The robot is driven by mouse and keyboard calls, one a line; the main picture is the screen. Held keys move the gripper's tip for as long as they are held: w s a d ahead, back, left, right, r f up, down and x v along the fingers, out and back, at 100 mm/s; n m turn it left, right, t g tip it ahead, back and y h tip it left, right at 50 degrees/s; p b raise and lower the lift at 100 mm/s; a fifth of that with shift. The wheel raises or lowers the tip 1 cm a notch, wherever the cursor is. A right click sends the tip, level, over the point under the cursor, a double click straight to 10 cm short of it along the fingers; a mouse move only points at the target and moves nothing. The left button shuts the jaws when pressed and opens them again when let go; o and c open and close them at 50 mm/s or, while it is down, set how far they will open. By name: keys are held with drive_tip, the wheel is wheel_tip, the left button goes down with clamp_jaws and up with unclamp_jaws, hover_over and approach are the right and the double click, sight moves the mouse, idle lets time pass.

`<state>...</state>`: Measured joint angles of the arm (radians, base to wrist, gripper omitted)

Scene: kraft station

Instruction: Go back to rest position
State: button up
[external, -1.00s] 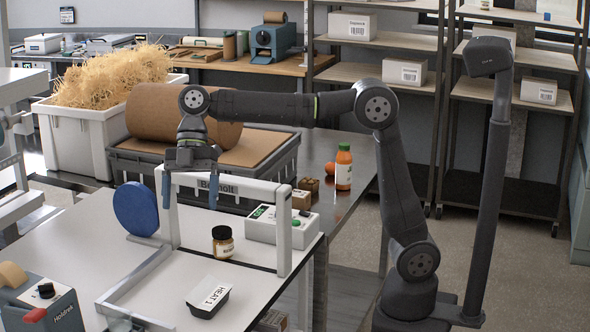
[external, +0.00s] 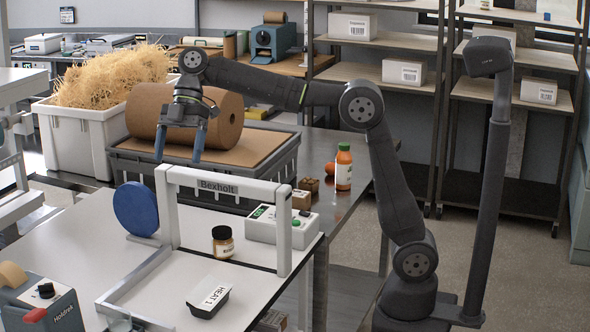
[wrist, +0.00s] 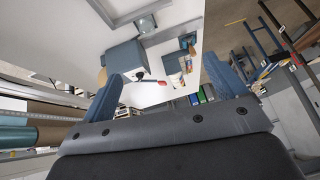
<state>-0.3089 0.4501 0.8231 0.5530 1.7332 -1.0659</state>
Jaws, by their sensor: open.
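My gripper (external: 179,143) is raised in the external view, in front of the brown paper roll and above the grey crate. Its two blue fingers point down and stand apart, with nothing between them. In the wrist view my gripper (wrist: 172,90) also shows its fingers spread and empty. Below the fingers, the wrist view shows the white table top (wrist: 125,14), well away from them.
A grey frame labelled Bexholt (external: 220,188) stands on the white table below my gripper. A blue disc (external: 135,209), a brown jar (external: 222,243) and a HEAT 1 tray (external: 209,298) are on the table. The paper roll (external: 226,120) lies close behind the fingers.

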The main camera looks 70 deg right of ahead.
drive_tip(key=w+d+f+m+t, duration=0.1)
drive_tip(key=w+d, duration=0.3)
drive_tip(key=d, duration=0.4)
drive_tip(key=w+d+f+m+t, duration=0.1)
drive_tip(key=w+d+m, duration=0.2)
drive_tip(key=d, duration=0.6)
drive_tip(key=w+d+f+m+t+h, duration=0.1)
drive_tip(key=w+d+m, duration=0.3)
drive_tip(key=d, duration=0.5)
drive_tip(key=shift+w+t, duration=0.3)
drive_tip(key=shift+t, duration=0.2)
drive_tip(key=shift+o, duration=0.2)
drive_tip(key=shift+f, duration=0.1)
drive_tip(key=shift+o, duration=1)
